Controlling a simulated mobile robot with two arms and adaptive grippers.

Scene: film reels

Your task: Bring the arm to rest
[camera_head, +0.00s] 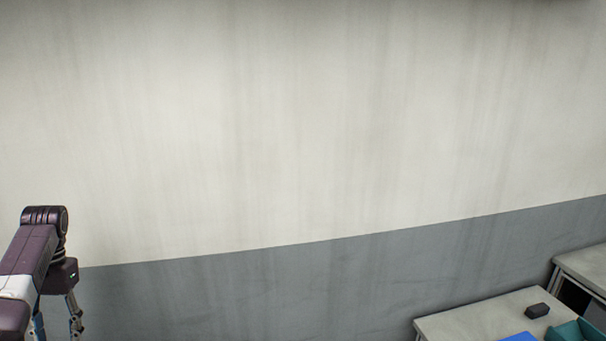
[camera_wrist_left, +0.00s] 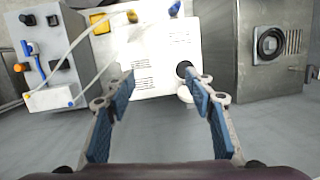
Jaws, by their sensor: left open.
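My left arm comes in at the left edge of the head view, with its gripper (camera_head: 58,318) hanging down at the lower left and partly cut off by the bottom edge. In the left wrist view my left gripper (camera_wrist_left: 165,95) is open, its two blue-padded fingers wide apart, with nothing held between them. My right gripper is not in view. No film reel can be made out for certain in either view.
The head view shows a wall (camera_head: 300,130), a table (camera_head: 480,318) at lower right with a small black block (camera_head: 537,310) and a teal bin (camera_head: 575,331). The wrist view shows a white panel (camera_wrist_left: 150,65), a grey metal box (camera_wrist_left: 265,75) and a control box (camera_wrist_left: 45,55).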

